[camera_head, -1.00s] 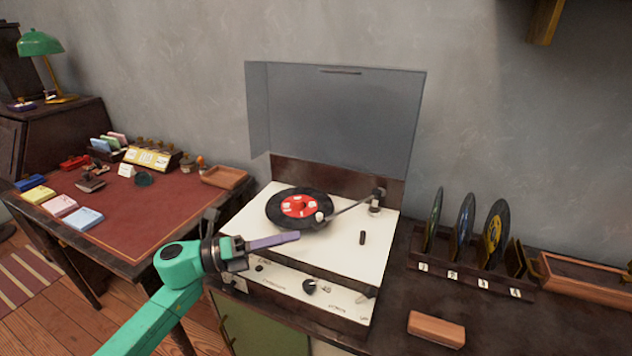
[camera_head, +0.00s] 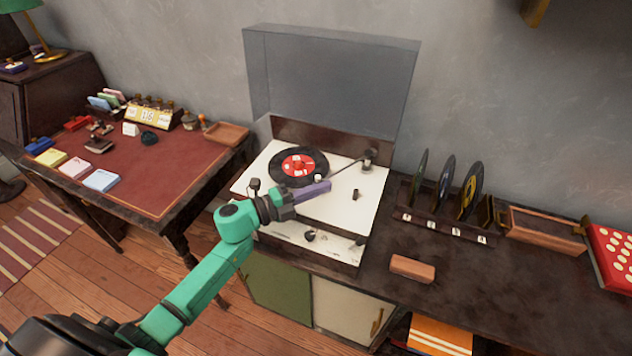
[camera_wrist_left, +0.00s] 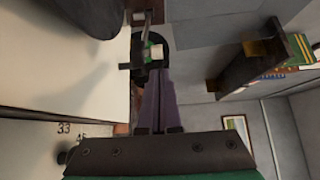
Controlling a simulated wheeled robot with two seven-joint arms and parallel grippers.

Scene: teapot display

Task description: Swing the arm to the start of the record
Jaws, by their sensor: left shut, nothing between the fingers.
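The record player (camera_head: 345,212) has a cream deck and its clear lid (camera_head: 330,80) stands open. A black record with a red label (camera_head: 285,172) lies on it. The thin tonearm (camera_head: 345,168) reaches from its pivot at the back right to a pale head (camera_head: 318,178) by the record's front right edge. My left gripper (camera_head: 327,187) is shut and empty, its purple fingers close beside that head; I cannot tell whether they touch. In the left wrist view the fingertips (camera_wrist_left: 158,75) point at the head (camera_wrist_left: 155,50), and the dark record (camera_wrist_left: 85,12) shows at the top. My right gripper is out of view.
Several records stand in a rack (camera_head: 440,228) to the right of the player. A wooden block (camera_head: 412,268) lies in front of the rack. A red-topped desk (camera_head: 150,180) stands at the left. The cabinet top is clear at the front right.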

